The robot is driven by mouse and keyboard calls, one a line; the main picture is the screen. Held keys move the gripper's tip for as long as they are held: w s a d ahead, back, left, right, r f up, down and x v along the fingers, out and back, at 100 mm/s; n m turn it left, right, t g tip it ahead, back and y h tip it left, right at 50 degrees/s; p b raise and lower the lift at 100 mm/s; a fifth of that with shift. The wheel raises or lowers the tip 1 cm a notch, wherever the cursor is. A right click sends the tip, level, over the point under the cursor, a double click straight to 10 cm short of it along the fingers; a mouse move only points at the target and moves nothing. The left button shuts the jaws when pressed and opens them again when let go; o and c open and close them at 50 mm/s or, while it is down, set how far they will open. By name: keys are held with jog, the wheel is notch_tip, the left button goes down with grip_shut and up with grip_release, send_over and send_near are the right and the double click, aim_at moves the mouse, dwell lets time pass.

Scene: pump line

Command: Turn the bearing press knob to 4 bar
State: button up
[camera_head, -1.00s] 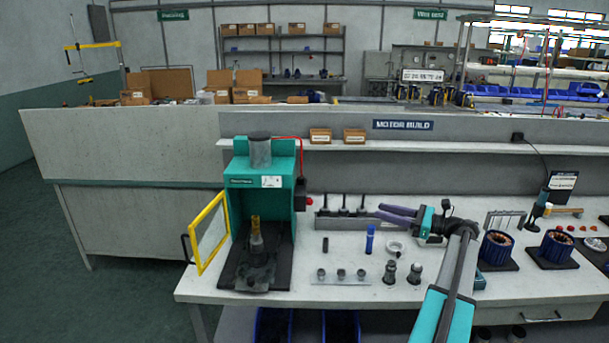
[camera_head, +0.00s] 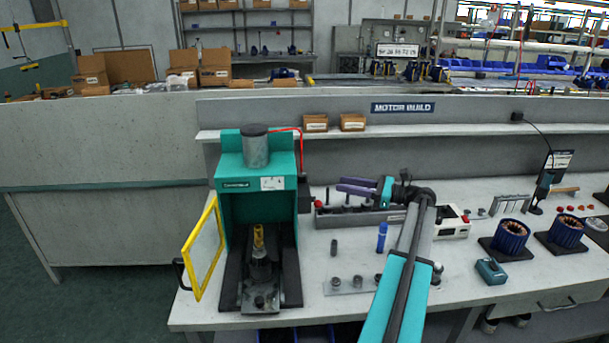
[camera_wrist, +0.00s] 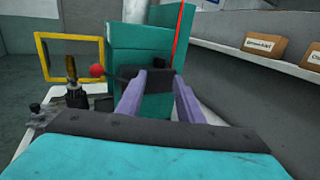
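The bearing press (camera_head: 258,150) is a teal cabinet at the left of the bench, with its yellow-framed door (camera_head: 204,249) swung open. A dark box (camera_head: 304,194) is on the press's right side, below a red hose. In the wrist view the dark box (camera_wrist: 157,80) shows beyond my fingers, with a red ball (camera_wrist: 97,71) on a dark rod to its left. I cannot make out the knob's markings or setting. My gripper (camera_head: 340,186) has purple fingers pointing left at the box, with a gap to it. In the wrist view the fingers (camera_wrist: 158,88) are apart and empty.
A grey rack (camera_head: 352,217) lies under my gripper. A blue bottle (camera_head: 382,237) and a small dark cylinder (camera_head: 334,247) stand in front of it. A shelf (camera_head: 380,132) with small cardboard boxes (camera_head: 315,123) runs behind. Motor stators (camera_head: 510,236) stand at the right.

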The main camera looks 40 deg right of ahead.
aim_at(302, 177)
jog(key=shift+s+d+r, duration=0.1)
jog(key=shift+s, duration=0.1)
jog(key=shift+w, duration=0.15)
jog(key=p+x, duration=0.5)
jog(key=x, duration=0.8)
jog(key=shift+w+a, duration=0.25)
jog(key=shift+d, duration=0.1)
jog(key=c, duration=0.8)
